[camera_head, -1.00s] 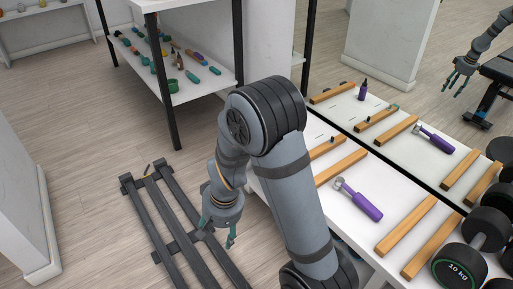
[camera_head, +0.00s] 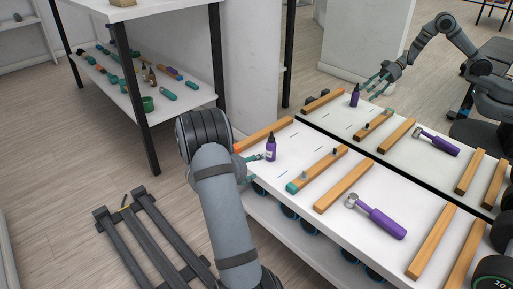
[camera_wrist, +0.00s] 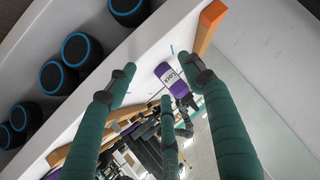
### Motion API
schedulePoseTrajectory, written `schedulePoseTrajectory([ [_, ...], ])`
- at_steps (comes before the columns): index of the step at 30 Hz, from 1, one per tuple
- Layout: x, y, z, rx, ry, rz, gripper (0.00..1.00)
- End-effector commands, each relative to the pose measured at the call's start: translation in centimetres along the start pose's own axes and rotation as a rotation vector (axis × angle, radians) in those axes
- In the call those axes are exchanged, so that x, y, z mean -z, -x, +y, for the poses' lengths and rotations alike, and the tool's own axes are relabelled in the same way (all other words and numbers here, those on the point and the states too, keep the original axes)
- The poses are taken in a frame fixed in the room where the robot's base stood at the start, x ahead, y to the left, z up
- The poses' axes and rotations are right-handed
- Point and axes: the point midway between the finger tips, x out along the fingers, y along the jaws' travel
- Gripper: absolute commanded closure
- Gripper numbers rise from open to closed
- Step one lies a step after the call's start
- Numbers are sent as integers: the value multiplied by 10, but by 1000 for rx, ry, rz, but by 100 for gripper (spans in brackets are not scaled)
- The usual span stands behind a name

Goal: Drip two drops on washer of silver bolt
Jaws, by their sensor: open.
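A small purple bottle (camera_head: 270,148) with a dark tip stands upright on the white bench at its far left. My gripper (camera_head: 254,166) is open just left of the bottle, partly hidden by my arm. In the wrist view its teal fingers (camera_wrist: 163,86) spread around the bottle's area; contact cannot be told. A wooden bar (camera_head: 326,163) right of the bottle carries small upright bolts, one a silver-grey bolt (camera_head: 305,175). Its washer is too small to make out.
A purple-handled tool (camera_head: 382,222) lies between wooden bars (camera_head: 343,188) on the bench (camera_head: 290,215). A mirror (camera_head: 330,112) behind repeats the bench and my arm. Dumbbells (camera_wrist: 82,50) sit below the bench. A shelf (camera_head: 185,105) with small items stands at left.

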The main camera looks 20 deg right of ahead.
Motion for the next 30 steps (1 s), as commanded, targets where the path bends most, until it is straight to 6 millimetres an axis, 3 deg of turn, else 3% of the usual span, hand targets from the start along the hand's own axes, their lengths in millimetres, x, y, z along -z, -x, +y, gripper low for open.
schedulePoseTrajectory([
  [3,26,2,12,-44,32,92,48],
  [7,45,-1,14,-53,76,162,48],
  [30,65,-94,20,-50,88,173,48],
])
